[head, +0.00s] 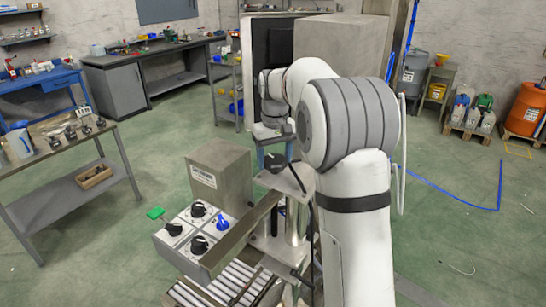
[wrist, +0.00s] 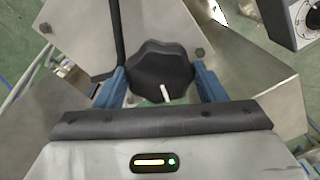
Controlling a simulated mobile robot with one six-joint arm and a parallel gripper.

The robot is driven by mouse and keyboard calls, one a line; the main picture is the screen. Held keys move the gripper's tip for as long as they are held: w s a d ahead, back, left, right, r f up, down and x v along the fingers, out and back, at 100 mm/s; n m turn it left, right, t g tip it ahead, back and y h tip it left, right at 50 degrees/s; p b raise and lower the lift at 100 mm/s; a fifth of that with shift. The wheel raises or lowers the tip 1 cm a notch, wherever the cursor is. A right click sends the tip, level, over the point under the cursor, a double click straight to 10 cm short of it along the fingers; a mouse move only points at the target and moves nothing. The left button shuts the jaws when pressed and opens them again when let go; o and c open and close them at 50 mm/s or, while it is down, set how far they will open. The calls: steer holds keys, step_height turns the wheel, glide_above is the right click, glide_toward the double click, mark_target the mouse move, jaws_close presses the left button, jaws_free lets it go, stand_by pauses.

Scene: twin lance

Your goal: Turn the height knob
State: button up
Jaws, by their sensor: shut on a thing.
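The height knob is a black lobed knob (wrist: 160,68) with a white pointer mark, on a metal plate. In the wrist view, the two blue fingers of my gripper (wrist: 162,86) are at its left and right sides, shut on it. The pointer mark points down toward my gripper's palm in that view. In the head view a black knob (head: 274,165) shows on top of the metal bracket (head: 292,183), below the end of my arm.
A control box (head: 174,240) with several black knobs, a blue knob (head: 222,223) and a green piece (head: 155,212) stands left of the bracket. A grey metal box (head: 218,172) stands behind it. Rollers (head: 215,290) lie below. Open green floor is at the left and right.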

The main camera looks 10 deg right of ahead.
steer(key=n, duration=0.7)
steer(key=shift+r, duration=0.1)
steer(key=n, duration=0.4)
steer(key=shift+w, duration=0.1)
steer(key=n, duration=0.8)
steer(key=shift+p, duration=0.3)
steer(key=n, duration=0.3)
steer(key=shift+n, duration=0.4)
steer(key=n, duration=0.4)
steer(key=shift+n, duration=1.8)
steer(key=o, duration=1)
